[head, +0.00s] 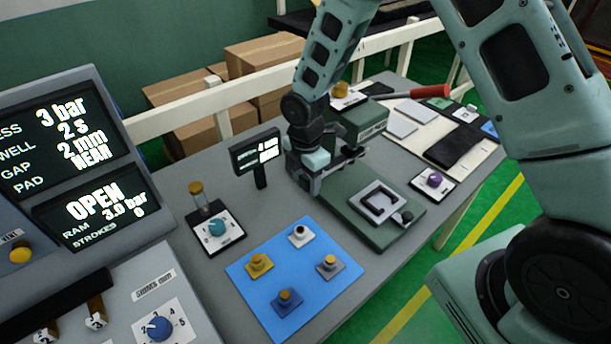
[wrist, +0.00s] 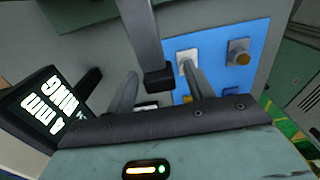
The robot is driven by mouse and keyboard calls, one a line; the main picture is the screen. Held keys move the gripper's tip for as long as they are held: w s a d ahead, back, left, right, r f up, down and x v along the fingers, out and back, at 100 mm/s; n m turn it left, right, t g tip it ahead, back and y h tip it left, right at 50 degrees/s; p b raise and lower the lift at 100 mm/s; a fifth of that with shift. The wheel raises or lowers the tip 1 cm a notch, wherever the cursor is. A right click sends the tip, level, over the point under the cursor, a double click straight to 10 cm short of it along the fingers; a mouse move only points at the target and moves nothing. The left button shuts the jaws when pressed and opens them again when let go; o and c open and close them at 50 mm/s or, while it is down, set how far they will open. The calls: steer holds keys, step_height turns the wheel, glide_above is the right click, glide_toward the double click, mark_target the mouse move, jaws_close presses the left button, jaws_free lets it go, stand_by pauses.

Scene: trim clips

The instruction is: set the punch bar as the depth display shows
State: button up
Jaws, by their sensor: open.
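The depth display (head: 257,156) is probably the small black screen on a post in the middle of the table; its white characters are too small to read. It also shows at the left of the wrist view (wrist: 45,112), cut and slanted. My gripper (head: 314,180) is open beside the green press (head: 362,125), above its base. In the wrist view a grey bar with a black end (wrist: 157,78) comes down from the top between my fingers (wrist: 160,88). I cannot tell whether it is the punch bar, or whether my fingers touch it.
A blue mat (head: 270,268) holds several knobbed blocks. A teal-knobbed dial (head: 216,229) stands left of it. A red-handled lever (head: 432,92) sticks out behind; a purple-knobbed block (head: 433,181) sits right.

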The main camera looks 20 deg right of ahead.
jaws_close()
steer(key=shift+s+a+b, duration=0.15)
steer(key=shift+s+a, duration=0.05)
steer(key=shift+a, duration=0.5)
steer(key=shift+s+a+b, duration=0.2)
steer(key=shift+a, duration=0.5)
steer(key=shift+s+a+b, duration=0.15)
steer(key=shift+s+a, duration=0.05)
steer(key=shift+a, duration=0.5)
jaws_free()
steer(key=shift+a, duration=0.1)
step_height(320, 180, up, 18)
steer(key=b, duration=0.3)
steer(key=shift+f, duration=0.25)
steer(key=shift+s, duration=0.1)
